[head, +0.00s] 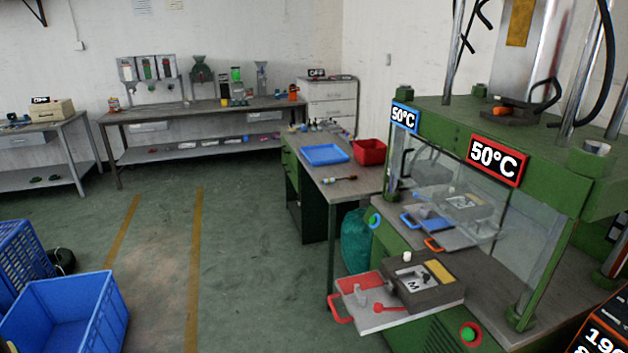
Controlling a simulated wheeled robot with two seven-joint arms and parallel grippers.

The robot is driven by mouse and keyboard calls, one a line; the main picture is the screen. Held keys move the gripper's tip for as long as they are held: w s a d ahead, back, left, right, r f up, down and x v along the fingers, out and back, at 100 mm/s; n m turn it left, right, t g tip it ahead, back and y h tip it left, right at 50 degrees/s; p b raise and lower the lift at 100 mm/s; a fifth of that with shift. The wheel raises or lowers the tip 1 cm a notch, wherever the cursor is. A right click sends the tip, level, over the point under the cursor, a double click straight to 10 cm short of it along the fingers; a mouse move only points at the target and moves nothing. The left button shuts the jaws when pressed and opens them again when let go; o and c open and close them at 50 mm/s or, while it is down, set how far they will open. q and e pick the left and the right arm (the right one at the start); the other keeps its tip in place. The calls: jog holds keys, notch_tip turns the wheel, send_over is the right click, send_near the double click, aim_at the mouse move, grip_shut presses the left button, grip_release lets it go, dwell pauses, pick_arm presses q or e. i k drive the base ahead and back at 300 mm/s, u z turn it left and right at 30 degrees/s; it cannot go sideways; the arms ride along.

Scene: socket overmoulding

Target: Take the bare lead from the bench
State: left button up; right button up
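A workbench (348,189) stands in the middle of the head view, left of the green press. A small, thin dark item with orange-red ends (339,179) lies on its top, in front of the blue tray (324,154). It may be the bare lead, but it is too small to tell. Several other small items (318,126) lie at the bench's far end, too small to name. Neither my left nor my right gripper is in view.
The green press (544,131) with 50°C displays fills the right. A mould on a tray with red handles (340,309) juts out in front. A red bin (369,151) sits on the bench. Blue crates (65,318) stand lower left. The floor (246,270) between is clear.

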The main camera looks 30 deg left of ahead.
aim_at(328, 181)
jog(key=u, duration=0.3)
jog(key=k, duration=0.4)
jog(key=u, duration=1.3)
jog(key=i, duration=1.25)
jog(key=z, duration=0.9)
